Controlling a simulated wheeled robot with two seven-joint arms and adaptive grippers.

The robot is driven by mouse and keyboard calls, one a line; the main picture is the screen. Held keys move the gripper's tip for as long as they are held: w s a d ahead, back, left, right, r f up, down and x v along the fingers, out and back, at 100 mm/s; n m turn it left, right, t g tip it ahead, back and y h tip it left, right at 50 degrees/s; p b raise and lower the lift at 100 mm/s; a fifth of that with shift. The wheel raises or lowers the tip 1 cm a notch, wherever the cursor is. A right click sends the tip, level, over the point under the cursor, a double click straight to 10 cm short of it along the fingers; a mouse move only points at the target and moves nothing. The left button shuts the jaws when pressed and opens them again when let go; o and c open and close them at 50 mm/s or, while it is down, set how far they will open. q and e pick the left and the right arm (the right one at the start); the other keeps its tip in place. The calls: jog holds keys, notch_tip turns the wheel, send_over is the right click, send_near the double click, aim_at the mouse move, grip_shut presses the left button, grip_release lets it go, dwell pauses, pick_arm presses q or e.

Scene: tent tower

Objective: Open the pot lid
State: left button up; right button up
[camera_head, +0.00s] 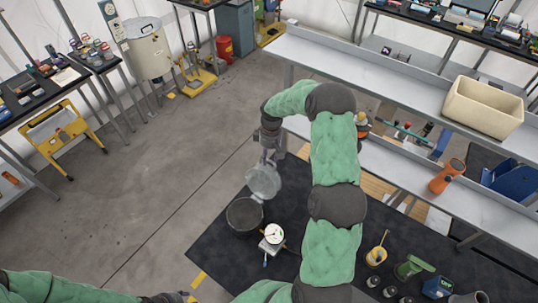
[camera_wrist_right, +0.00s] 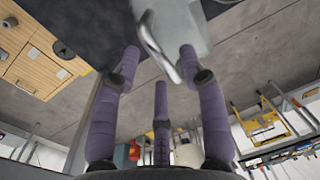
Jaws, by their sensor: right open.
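The dark grey pot (camera_head: 244,216) stands on the black mat with its mouth uncovered. Its pale, translucent-looking lid (camera_head: 264,181) is tilted up steeply at the pot's far-right rim. Whether the lid touches the rim is unclear. My right gripper (camera_head: 268,155) is just above the lid. In the right wrist view the open fingers of my right gripper (camera_wrist_right: 160,62) are spread around the curved metal handle (camera_wrist_right: 158,48) of the lid (camera_wrist_right: 182,22), not closed on it. My left gripper (camera_head: 168,298) is at the bottom edge, mostly cut off.
A small scale with a round white dial (camera_head: 274,234) stands close right of the pot. A yellow cup (camera_head: 376,256), a green item (camera_head: 408,268) and small cans are farther right. The grey shelf bench (camera_head: 400,90) runs along the right. Floor left of the mat is clear.

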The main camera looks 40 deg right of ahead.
grip_shut()
jog(key=shift+s+a+r+b, duration=0.15)
jog(key=shift+a+b, duration=0.25)
jog(key=shift+b, duration=0.05)
jog(key=s+a+r+h+b, duration=0.1)
jog(key=s+a+b, duration=0.1)
jog(key=a, duration=0.5)
jog(key=shift+a+r+b, duration=0.25)
jog(key=shift+r+b, duration=0.15)
jog(key=shift+b, duration=0.35)
grip_release()
